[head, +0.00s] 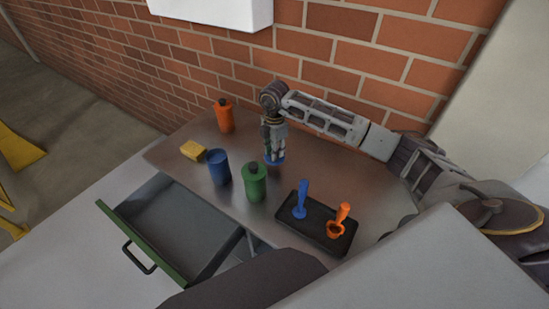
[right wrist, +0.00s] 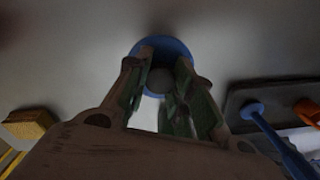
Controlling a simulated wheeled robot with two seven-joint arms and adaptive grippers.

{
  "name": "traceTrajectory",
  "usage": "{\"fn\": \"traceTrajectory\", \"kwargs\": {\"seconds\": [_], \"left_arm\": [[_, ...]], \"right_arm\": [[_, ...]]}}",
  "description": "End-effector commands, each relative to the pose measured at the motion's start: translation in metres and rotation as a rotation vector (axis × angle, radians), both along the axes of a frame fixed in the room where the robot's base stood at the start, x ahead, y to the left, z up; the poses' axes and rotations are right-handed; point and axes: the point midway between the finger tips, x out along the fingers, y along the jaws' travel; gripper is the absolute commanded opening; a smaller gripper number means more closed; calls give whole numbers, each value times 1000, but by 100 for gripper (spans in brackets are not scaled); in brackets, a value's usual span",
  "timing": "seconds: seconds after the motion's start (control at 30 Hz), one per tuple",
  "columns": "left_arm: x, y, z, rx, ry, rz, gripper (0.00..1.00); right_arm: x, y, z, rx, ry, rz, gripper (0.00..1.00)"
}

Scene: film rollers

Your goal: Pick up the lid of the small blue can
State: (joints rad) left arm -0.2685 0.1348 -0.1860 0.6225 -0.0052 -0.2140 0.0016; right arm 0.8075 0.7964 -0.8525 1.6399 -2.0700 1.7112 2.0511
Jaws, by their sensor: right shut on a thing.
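The small blue can (head: 219,170) stands upright on the table, and its top looks open. The blue lid (head: 275,160), a round disc with a dark grey knob, is to the right of the can and apart from it. My right gripper (head: 273,152) points down and is shut on the lid's knob. In the right wrist view the lid's blue rim (right wrist: 166,43) shows beyond the fingers (right wrist: 160,95), with the knob between them. I cannot tell whether the lid touches the table or hangs just above it. My left gripper is not in view.
A green can (head: 254,185) stands close right of the blue can, an orange can (head: 223,117) behind. A yellow sponge (head: 191,151) lies at left. A black tray (head: 292,233) holds blue and orange tools. A drawer (head: 150,224) is open in front. A brick wall (head: 190,60) is behind.

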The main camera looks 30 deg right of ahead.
Motion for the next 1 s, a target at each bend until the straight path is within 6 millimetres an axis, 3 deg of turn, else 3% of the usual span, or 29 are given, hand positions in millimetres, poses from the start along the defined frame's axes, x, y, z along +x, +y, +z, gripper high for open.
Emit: {"fn": "traceTrajectory", "kwargs": {"seconds": [0.1,0.33,0.73,1.0], "left_arm": [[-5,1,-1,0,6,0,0],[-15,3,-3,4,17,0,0],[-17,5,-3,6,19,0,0],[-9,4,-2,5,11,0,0]], "right_arm": [[1,0,18,1,-4,2,0],[1,0,40,1,-3,1,0],[1,0,44,1,-3,0,0],[1,0,44,2,-4,2,0]]}}
